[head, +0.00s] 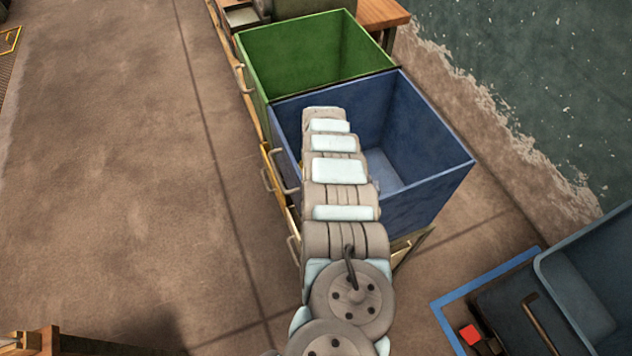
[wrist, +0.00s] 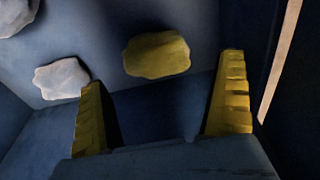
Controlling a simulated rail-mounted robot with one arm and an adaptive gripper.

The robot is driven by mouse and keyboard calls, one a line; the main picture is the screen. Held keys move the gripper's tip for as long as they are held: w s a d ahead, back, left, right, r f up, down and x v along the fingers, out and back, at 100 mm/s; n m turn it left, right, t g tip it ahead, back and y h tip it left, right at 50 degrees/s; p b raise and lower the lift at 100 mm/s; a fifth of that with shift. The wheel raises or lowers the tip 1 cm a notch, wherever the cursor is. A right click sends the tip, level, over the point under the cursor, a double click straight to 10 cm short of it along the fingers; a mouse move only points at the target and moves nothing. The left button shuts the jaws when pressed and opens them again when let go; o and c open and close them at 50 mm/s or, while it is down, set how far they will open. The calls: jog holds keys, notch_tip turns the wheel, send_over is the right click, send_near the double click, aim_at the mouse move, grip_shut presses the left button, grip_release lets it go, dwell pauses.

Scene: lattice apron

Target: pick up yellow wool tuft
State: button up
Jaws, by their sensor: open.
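The yellow wool tuft (wrist: 156,54) is a rounded, flat-looking lump on the blue surface inside the bin, in the upper middle of the wrist view. My gripper (wrist: 165,85) shows there as two yellow ridged fingers, spread apart and empty. The tuft lies beyond the fingertips, between their lines, with no contact visible. In the head view my arm reaches into the blue bin (head: 425,125) and hides part of its inside. The tuft cannot be made out in the head view.
A whitish tuft (wrist: 62,79) lies near the left fingertip, and another pale tuft (wrist: 17,15) is in the upper left corner. The blue bin's walls surround the gripper. A green bin (head: 310,55) adjoins behind. A dark blue container (head: 590,270) stands at lower right.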

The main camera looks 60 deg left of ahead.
jog(key=shift+w+f, duration=0.1)
jog(key=shift+f, duration=0.45)
jog(key=shift+w+a+f+b, duration=0.1)
jog(key=shift+f+b, duration=0.55)
jog(key=shift+f, duration=0.55)
jog(key=shift+a+f+b, duration=0.1)
jog(key=shift+f+b, duration=0.5)
jog(key=shift+f, duration=0.55)
jog(key=c, duration=0.7)
